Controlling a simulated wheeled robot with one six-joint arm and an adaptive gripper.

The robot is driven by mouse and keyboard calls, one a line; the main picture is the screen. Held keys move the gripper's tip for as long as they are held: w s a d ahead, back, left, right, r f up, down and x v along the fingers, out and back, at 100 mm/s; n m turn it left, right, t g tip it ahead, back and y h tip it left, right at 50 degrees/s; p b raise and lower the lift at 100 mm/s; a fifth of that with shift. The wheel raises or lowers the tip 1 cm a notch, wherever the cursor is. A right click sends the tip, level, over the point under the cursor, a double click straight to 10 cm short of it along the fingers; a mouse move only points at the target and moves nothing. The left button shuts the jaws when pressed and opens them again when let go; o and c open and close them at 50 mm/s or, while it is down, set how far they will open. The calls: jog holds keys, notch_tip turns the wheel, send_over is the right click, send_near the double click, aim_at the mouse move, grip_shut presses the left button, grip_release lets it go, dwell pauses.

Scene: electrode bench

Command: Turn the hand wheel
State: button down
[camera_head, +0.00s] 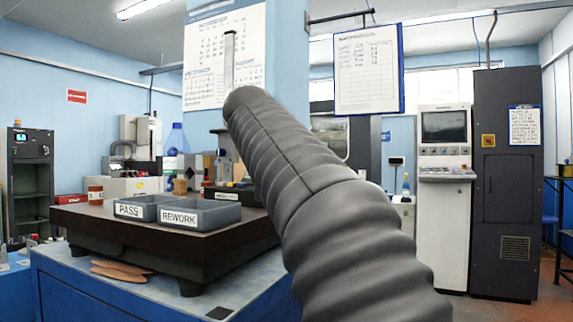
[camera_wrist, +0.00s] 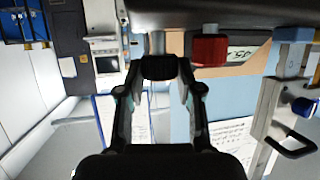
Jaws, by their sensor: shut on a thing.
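In the wrist view my gripper (camera_wrist: 158,72) reaches up the middle of the picture with one finger on each side of a short, dark, ribbed part. This part, which I take to be the hand wheel (camera_wrist: 158,66), sits between the fingertips on a pale stem that meets a dark surface above. The fingers are closed on it. In the head view my arm in its grey ribbed sleeve crosses the middle, and neither my gripper nor the wheel shows there.
A red knob (camera_wrist: 209,50) on a pale stem is right of the wheel. A grey device with a black handle (camera_wrist: 290,145) is further right. The head view shows a dark plate (camera_head: 130,232) with PASS and REWORK trays (camera_head: 200,216), and a tall dark cabinet (camera_head: 507,215).

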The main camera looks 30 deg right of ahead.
jog(key=m+g+h, duration=0.2)
jog(key=shift+w+a+m+p, duration=0.2)
jog(key=shift+m+p, duration=0.2)
jog(key=shift+w+m+g+h, duration=0.1)
jog(key=shift+m+g+h, duration=0.8)
jog(key=shift+m+g, duration=0.95)
jog(key=shift+g, duration=0.45)
jog(key=c, duration=0.7)
grip_release()
jog(key=shift+d, duration=0.1)
jog(key=shift+c, duration=0.2)
jog(key=shift+v, duration=4)
jog(key=shift+f, duration=0.1)
